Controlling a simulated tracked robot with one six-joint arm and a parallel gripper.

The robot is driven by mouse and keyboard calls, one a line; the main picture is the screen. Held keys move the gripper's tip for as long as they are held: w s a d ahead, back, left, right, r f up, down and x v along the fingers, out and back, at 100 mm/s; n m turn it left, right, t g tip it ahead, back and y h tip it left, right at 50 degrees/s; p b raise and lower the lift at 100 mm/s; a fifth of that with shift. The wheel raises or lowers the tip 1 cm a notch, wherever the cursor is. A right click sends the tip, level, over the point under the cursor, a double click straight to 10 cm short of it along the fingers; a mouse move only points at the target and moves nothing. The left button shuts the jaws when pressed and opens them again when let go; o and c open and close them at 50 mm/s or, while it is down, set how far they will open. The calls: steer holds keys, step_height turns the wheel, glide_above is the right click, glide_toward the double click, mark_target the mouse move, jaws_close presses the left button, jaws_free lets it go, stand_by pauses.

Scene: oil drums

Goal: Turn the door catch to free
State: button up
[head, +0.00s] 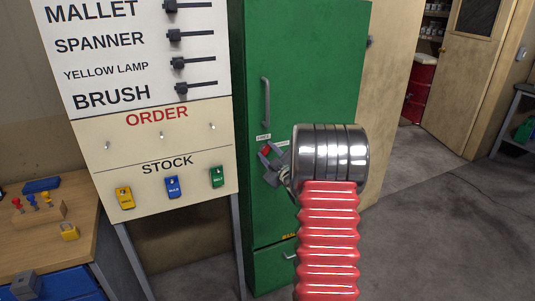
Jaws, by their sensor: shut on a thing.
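A tall green cabinet (310,70) stands in the middle of the head view, with a grey vertical handle (265,102) on its door. A catch with a red part (265,152) sits below the handle, beside small white labels; one seems to read FREE. My gripper (272,165) is at the catch, its grey jaws shut on it. The chrome wrist and red bellows of my arm hide the cabinet to the right and part of the gripper. I cannot tell how far the catch is turned.
A white board (150,100) with black switches and hanging coloured tags stands close on the left. A door (478,75) stands open at the right, with a red drum (420,85) beyond. The right floor is clear.

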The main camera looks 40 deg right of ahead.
steer(key=n, duration=0.4)
steer(key=shift+w+a+f+n, duration=0.1)
steer(key=shift+a+n, duration=0.15)
steer(key=shift+n, duration=0.05)
steer(key=n, duration=0.4)
steer(key=shift+a+f, duration=0.15)
steer(key=shift+f+n, duration=0.1)
steer(key=shift+n, duration=0.3)
steer(key=o, duration=1.1)
steer(key=shift+c, duration=0.2)
